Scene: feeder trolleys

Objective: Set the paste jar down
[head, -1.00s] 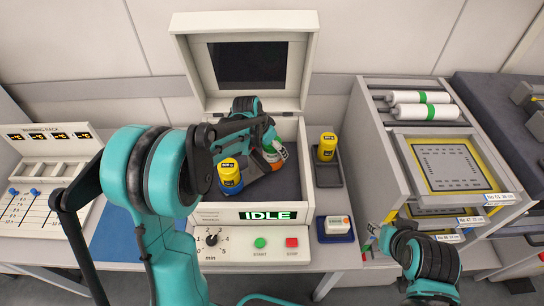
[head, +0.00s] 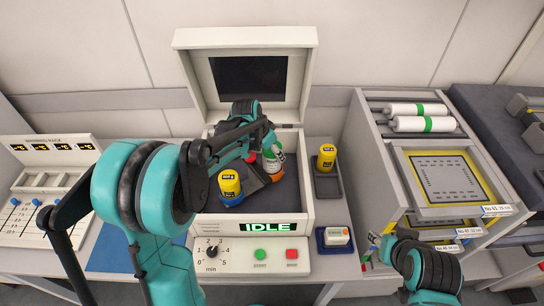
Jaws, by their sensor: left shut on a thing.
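A white jar with a green label and orange parts (head: 273,163) is inside the open machine, at the right of its dark well. My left gripper (head: 264,157) reaches in from the left and is shut on this jar; my own arm hides part of the grip. I cannot tell whether the jar's base touches the well floor. A yellow-capped jar with a blue lower band (head: 230,187) stands in the well at the left front. Another yellow jar (head: 326,158) stands on a black tray to the right. My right gripper (head: 372,240) is low at the right, its fingers too small to read.
The machine (head: 300,205) has a raised lid with a dark screen and a front display reading IDLE. A small white box sits in a blue tray (head: 335,247) at its right. A shelf trolley (head: 375,165) with rolls and a framed screen stands further right. A slider panel (head: 35,215) is at the left.

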